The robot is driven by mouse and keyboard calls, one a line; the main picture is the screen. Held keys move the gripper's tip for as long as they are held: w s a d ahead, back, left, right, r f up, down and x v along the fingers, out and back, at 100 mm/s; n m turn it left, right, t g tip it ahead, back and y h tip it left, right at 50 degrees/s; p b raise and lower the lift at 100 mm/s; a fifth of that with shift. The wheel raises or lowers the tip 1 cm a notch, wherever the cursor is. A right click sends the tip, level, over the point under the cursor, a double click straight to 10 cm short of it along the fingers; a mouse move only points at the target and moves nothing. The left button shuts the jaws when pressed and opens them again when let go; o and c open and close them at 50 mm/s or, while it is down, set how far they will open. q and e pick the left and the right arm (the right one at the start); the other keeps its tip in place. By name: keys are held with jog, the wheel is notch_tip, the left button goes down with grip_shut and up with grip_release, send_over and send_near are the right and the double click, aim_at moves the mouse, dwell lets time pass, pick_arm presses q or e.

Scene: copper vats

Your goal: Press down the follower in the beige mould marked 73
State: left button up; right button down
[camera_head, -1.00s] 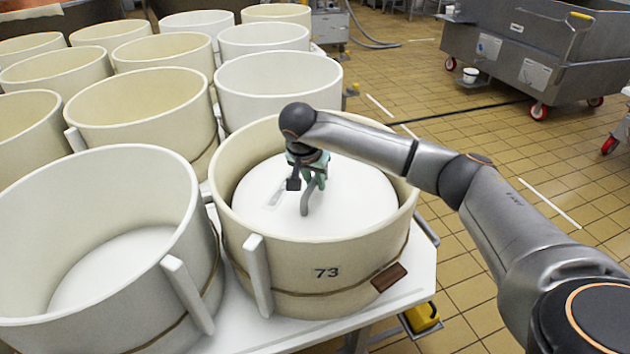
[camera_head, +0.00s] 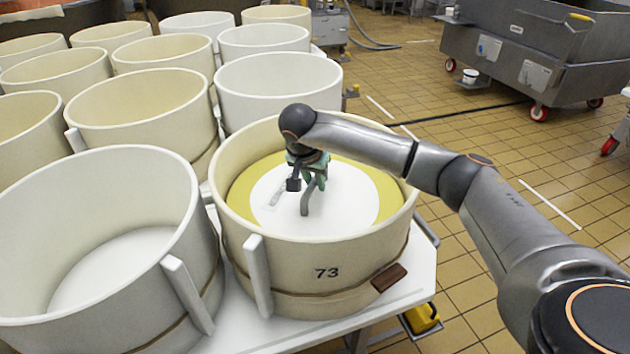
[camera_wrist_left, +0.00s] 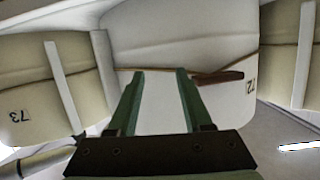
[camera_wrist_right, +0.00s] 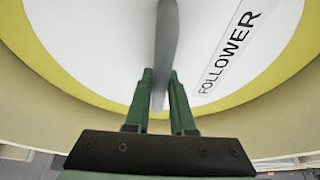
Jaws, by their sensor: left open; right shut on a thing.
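The beige mould marked 73 (camera_head: 325,290) stands at the table's front right corner; its 73 also shows at the left of the left wrist view (camera_wrist_left: 22,90). Inside it lies the follower (camera_head: 345,205), a white disc with a grey upright handle, ringed by a yellow band. In the right wrist view the follower (camera_wrist_right: 110,35) bears the label FOLLOWER. My right gripper (camera_head: 312,175) is shut on the follower's handle, seen between its fingers in the right wrist view (camera_wrist_right: 161,80). My left gripper (camera_wrist_left: 160,72) is open and empty, facing a white mould marked 72 (camera_wrist_left: 210,35).
An empty white mould (camera_head: 150,235) stands close on the left. Several more moulds, including a beige one (camera_head: 145,105), fill the table behind. A grey wheeled metal tub (camera_head: 510,55) stands at the back right. Tiled floor (camera_head: 480,210) is open to the right.

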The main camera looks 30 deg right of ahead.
jog(key=shift+s+a+f+p, duration=0.1)
jog(key=shift+s+f+p, duration=0.05)
jog(key=shift+f+p, duration=0.2)
dwell(0.4)
jog(key=c, duration=1)
grip_release()
jog(key=o, duration=0.3)
jog(key=shift+r, duration=0.2)
